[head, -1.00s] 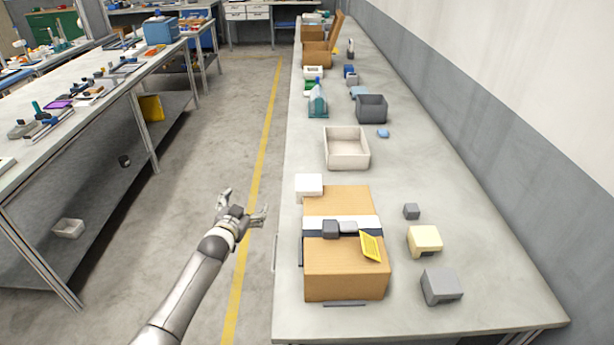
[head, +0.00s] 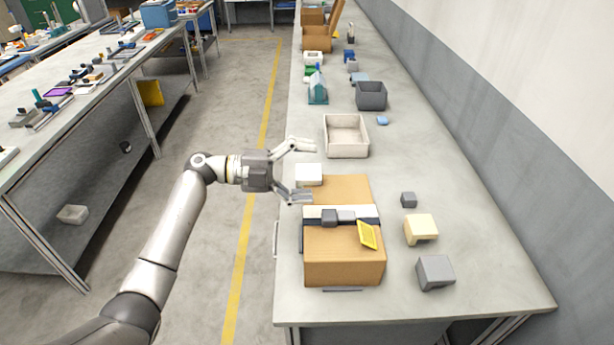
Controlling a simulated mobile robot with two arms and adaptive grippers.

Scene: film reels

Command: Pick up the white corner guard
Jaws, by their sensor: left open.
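The white corner guard (head: 309,174) is a small white block on the table, at the far left corner of the cardboard box (head: 344,262). I cannot tell whether it touches the box. My left gripper (head: 303,172) is open, its fingers pointing right. One finger is beyond the guard and the other is on its near side, so the guard shows between the fingertips. The gripper looks empty; its exact height over the table is unclear. My right gripper is not in the head view.
A whitish open tray (head: 346,150) stands just beyond the guard. A grey block (head: 435,271), a cream block (head: 421,229) and a small grey cube (head: 409,199) lie right of the box.

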